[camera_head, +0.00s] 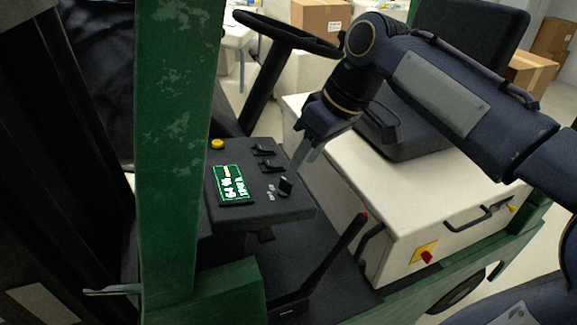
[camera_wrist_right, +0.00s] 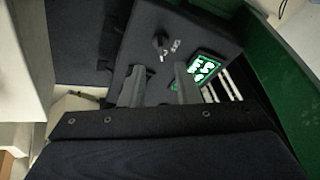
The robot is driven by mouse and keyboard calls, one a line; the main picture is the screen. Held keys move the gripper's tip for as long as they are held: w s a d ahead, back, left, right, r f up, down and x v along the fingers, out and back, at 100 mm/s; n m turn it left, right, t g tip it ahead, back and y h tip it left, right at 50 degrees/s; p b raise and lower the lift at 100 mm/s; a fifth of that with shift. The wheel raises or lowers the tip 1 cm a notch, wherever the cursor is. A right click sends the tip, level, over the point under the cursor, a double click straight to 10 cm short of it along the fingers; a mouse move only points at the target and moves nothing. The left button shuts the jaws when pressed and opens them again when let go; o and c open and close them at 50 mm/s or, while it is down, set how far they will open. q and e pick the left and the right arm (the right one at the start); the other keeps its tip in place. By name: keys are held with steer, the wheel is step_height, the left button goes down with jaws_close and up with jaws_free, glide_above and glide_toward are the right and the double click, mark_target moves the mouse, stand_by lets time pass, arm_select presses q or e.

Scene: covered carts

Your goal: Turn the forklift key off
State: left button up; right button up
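The forklift key (camera_head: 285,186) is a small dark knob near the right edge of the black control panel (camera_head: 290,211), beside small white markings. It also shows in the right wrist view (camera_wrist_right: 159,42), standing up from the panel. My right gripper (camera_head: 303,160) is above and just behind the key in the head view, apart from it. In the right wrist view its two grey fingers (camera_wrist_right: 159,72) are spread with an empty gap, and the key lies beyond their tips. The panel's display (camera_head: 231,184) is lit with green and white figures. I do not see my left gripper.
A green post (camera_head: 172,150) stands left of the panel. The steering wheel (camera_head: 285,35) is behind it. A red-tipped lever (camera_head: 335,255) rises in front of the white seat base (camera_head: 400,215). A yellow button (camera_head: 217,144) and small black levers (camera_head: 268,160) share the panel.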

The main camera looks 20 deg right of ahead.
mark_target(288, 181)
steer(key=x, duration=0.7)
steer(key=shift+a+f, duration=0.1)
steer(key=shift+a, duration=0.05)
steer(key=shift+c, duration=0.4)
jaws_close()
